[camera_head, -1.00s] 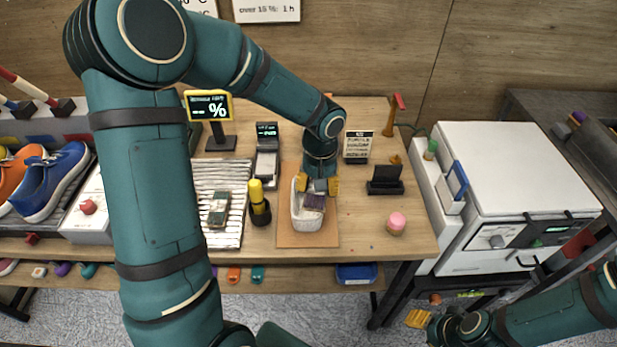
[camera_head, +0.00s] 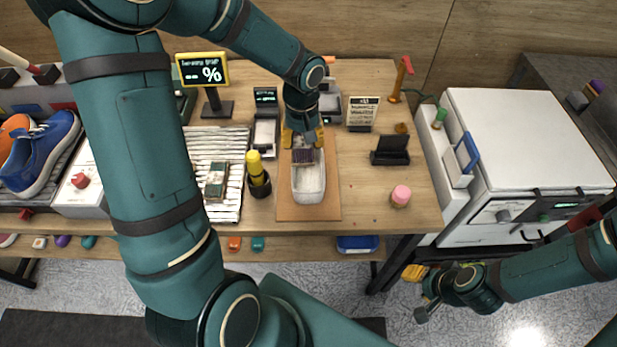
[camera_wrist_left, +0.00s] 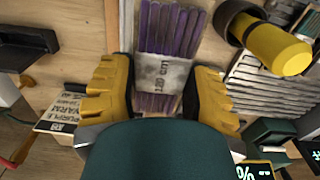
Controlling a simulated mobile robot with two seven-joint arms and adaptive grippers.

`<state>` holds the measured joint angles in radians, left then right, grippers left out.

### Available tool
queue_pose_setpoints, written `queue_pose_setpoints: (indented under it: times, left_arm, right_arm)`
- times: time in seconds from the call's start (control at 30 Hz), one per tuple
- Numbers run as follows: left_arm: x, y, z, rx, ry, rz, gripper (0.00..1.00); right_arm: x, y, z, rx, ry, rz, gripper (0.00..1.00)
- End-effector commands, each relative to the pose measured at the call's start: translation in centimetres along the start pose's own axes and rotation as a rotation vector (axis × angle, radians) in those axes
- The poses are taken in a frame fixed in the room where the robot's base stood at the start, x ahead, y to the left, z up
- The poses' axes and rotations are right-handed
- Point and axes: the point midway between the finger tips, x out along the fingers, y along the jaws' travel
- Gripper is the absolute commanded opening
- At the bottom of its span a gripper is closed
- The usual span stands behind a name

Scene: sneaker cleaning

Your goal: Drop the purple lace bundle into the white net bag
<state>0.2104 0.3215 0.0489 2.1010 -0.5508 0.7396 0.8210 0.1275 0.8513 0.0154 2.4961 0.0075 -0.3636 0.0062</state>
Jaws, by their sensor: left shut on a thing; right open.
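The purple lace bundle (camera_head: 306,156), with a pale "120 cm" band, is held between the yellow fingers of my left gripper (camera_head: 303,138). It also shows in the left wrist view (camera_wrist_left: 180,32), banded part between the fingers (camera_wrist_left: 160,95). The white net bag (camera_head: 308,185) lies open on a brown board. The bundle is over or just behind the bag's back end; I cannot tell its height above it. The bag's back end is hidden by bundle and gripper. My right gripper (camera_head: 418,293) is open and empty at lower right, off the table.
A black cup with a yellow-topped tool (camera_head: 258,175) stands left of the bag. Further left is a ribbed white mat (camera_head: 228,150). A black stand (camera_head: 390,150), a pink object (camera_head: 401,196) and a small sign (camera_head: 362,113) are right. A white oven (camera_head: 530,140) stands beyond.

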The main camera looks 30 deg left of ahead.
Motion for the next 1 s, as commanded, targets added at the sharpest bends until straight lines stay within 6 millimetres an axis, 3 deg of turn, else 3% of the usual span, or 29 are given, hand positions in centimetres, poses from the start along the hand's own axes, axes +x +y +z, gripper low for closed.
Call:
queue_pose_setpoints:
  times: [0.1, 0.4, 0.43, 0.5, 0.83, 1.0]
  left_arm:
    - [1.1, 0.0, 0.0, 0.0, 0.001, 0.0, 0.22]
    - [1.1, 0.0, 0.0, 0.001, 0.001, 0.001, 0.22]
    - [1.1, 0.0, 0.0, 0.001, 0.001, 0.0, 0.65]
    - [1.1, 0.0, 0.0, 0.001, 0.001, 0.001, 0.81]
    - [0.9, 0.0, 0.0, 0.001, 0.002, 0.0, 0.81]
    - [-0.8, 0.0, -0.1, 0.001, 0.006, 0.002, 0.81]
  right_arm:
    - [0.7, 0.3, 0.3, -0.002, -0.006, -0.001, 0.47]
    - [0.7, 0.2, 0.3, -0.003, -0.007, -0.001, 0.47]
    - [0.7, 0.2, 0.3, -0.003, -0.007, -0.001, 0.47]
    - [0.7, 0.2, 0.3, -0.003, -0.007, -0.001, 0.47]
    - [0.7, 0.2, 0.3, -0.003, -0.006, -0.001, 0.47]
    - [0.7, 0.2, 0.3, -0.002, -0.006, -0.001, 0.47]
